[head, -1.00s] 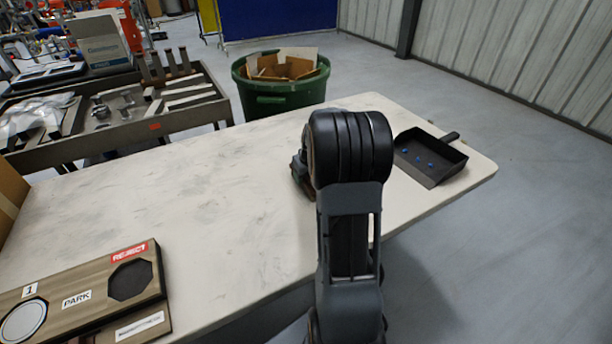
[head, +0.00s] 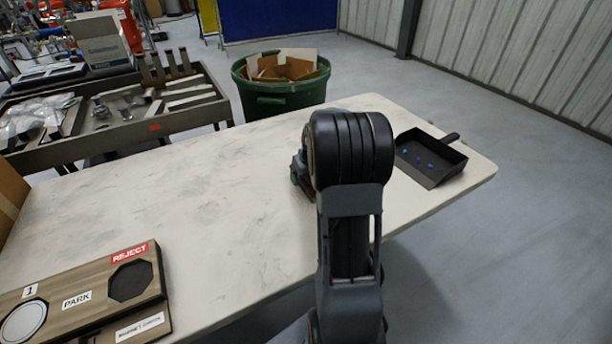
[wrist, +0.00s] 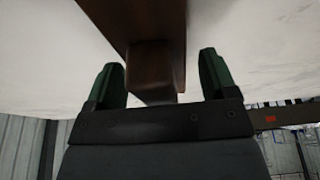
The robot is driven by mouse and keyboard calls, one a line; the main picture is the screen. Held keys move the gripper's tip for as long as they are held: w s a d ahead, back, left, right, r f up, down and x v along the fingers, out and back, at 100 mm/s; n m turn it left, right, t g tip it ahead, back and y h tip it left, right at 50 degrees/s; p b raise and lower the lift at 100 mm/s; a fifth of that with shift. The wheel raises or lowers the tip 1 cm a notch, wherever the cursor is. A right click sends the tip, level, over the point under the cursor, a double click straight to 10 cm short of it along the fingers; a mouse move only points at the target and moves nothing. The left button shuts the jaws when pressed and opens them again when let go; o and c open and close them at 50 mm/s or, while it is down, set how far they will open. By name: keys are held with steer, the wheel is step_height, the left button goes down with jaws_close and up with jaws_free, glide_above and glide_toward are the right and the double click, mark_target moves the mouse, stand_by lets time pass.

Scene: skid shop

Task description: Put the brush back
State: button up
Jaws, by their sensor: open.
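A brown, wood-like bar, which looks like the brush (wrist: 148,22), shows in the wrist view against the pale tabletop. Its narrower end lies between the two green fingers of my gripper (wrist: 161,80). The fingers stand apart, with a gap visible on each side of it. Bristles are not visible. In the head view my arm hides the brush and most of my gripper, which is low over the far right part of the table. A black dustpan (head: 437,174) with several small blue bits lies to the right of my arm.
The pale table (head: 200,200) is clear in its middle. A wooden board (head: 100,265) labelled PARK and REJECT lies at the front left. A green bin (head: 280,98) stands behind the table, and a dark cart (head: 190,122) with metal parts is at the back left.

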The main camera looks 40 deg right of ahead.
steer(key=p+v, duration=0.1)
steer(key=v, duration=1)
steer(key=s+a, duration=0.7)
steer(key=a, duration=0.4)
steer(key=s+a+f+n, duration=0.1)
steer(key=s+a, duration=0.6)
steer(key=a, duration=0.5)
steer(key=shift+s, duration=0.15)
